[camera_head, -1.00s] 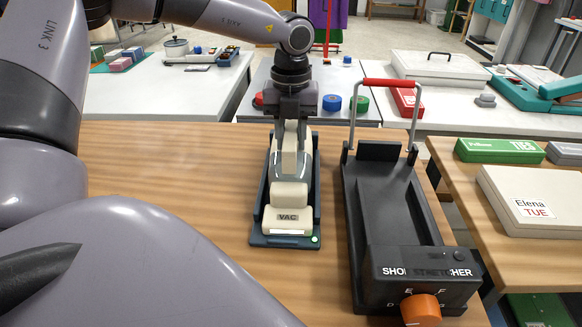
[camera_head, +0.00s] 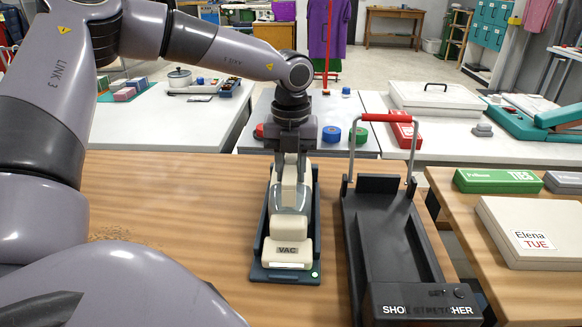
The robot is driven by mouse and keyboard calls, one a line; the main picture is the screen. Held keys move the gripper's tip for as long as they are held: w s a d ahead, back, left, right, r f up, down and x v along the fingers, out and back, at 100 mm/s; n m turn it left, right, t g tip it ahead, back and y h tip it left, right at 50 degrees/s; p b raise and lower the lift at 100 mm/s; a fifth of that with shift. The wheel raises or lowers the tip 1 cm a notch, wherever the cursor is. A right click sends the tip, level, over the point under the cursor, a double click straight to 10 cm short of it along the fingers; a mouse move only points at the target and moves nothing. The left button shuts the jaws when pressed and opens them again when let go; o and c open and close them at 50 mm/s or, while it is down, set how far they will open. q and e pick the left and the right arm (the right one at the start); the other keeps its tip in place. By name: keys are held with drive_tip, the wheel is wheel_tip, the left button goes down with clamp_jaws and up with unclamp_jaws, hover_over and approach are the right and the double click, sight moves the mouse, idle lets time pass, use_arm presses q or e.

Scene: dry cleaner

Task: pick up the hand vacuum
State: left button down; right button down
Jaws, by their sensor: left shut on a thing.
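The hand vacuum (camera_head: 288,250) is cream with a clear grey section and the label VAC. It sits in its dark cradle (camera_head: 258,270) on the wooden table, with a small green light at the cradle's front right corner. My left gripper (camera_head: 290,172) points down from above and is shut on the upper part of the vacuum, its handle. Whether the vacuum is clear of the cradle floor cannot be told. My right gripper is not in view.
A black shoe stretcher (camera_head: 395,240) with a red-topped handle stands close to the right of the cradle. A side table at right holds a green TIES box (camera_head: 498,180) and a cream box labelled Elena TUE (camera_head: 535,232). The wooden table left of the cradle is bare, with dark specks.

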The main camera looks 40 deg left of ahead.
use_arm(q)
wheel_tip(320, 180, up, 20)
drive_tip(key=p, duration=0.1)
drive_tip(key=shift+d, duration=0.1)
idle(0.4)
